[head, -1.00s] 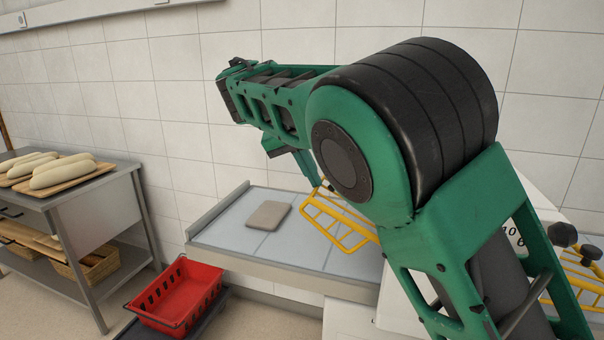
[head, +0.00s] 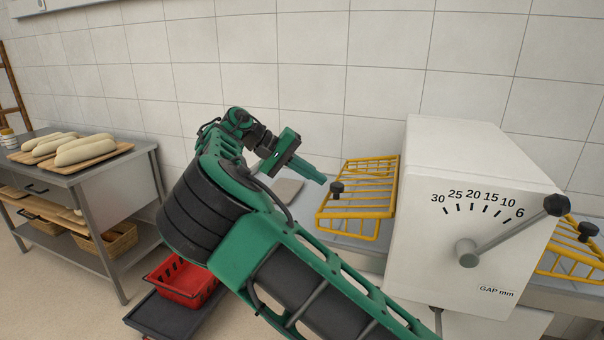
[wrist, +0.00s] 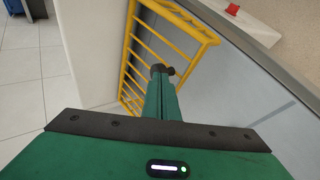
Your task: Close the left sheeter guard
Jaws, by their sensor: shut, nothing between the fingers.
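The left sheeter guard (head: 372,180) is a yellow wire frame on the left side of the white sheeter head (head: 440,170). It stands tilted above the grey bed and carries a black knob (head: 337,188) at its left edge. In the wrist view the guard (wrist: 130,72) and its black knob (wrist: 158,69) show just past my fingertips. My gripper (head: 322,180) is shut and empty, close to the left of the knob. It also shows in the wrist view (wrist: 166,82), where the fingers overlap the knob, so I cannot tell whether they touch.
The gap dial and lever (head: 510,235) are on the head's front. A second yellow guard (head: 572,250) is at the right. A grey slab (head: 288,191) lies on the bed. A red crate (head: 180,282) and a bread table (head: 75,168) stand left. A tiled wall is behind.

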